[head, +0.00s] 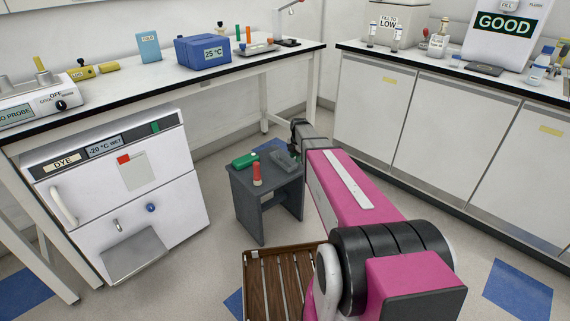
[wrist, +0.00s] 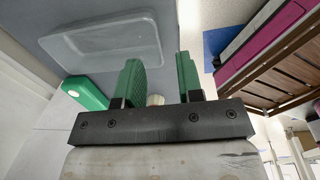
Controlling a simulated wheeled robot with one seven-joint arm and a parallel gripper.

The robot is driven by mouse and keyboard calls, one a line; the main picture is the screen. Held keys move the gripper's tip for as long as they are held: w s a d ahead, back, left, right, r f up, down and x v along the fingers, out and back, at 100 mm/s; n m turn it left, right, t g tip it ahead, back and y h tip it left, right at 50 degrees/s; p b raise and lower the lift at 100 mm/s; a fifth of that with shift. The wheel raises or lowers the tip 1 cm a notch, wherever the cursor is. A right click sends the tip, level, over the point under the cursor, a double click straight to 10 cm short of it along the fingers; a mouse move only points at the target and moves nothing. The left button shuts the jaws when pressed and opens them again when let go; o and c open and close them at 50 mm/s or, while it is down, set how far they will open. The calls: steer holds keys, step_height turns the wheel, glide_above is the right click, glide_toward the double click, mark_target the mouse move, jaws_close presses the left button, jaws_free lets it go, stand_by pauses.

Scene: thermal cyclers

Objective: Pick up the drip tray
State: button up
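A shallow grey tray (wrist: 105,45), which looks like the drip tray, lies flat on the small dark grey stand in the wrist view. In the head view a grey shape (head: 286,161) on that stand, partly behind my arm, appears to be the same tray. My gripper (wrist: 160,62) has two green fingers spread apart with nothing held between them. Its fingertips are beside the tray's edge in the wrist picture; whether they touch it I cannot tell. In the head view my gripper is mostly hidden by my pink arm.
The stand (head: 262,195) also holds a green box (head: 245,160) and a red-capped bottle (head: 257,173). A brown slatted pallet (head: 282,285) lies in front. A white cabinet (head: 120,190) with a metal tray (head: 134,256) stands left. Benches (head: 430,120) line the walls.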

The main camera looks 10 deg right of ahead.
mark_target(294, 166)
steer(key=shift+w+a+f, duration=0.15)
steer(key=shift+a+f, duration=0.05)
steer(key=shift+f, duration=1.4)
steer(key=shift+w+a+f, duration=0.1)
steer(key=shift+a+f, duration=0.05)
steer(key=shift+f, duration=1.4)
steer(key=shift+c, duration=0.3)
jaws_close()
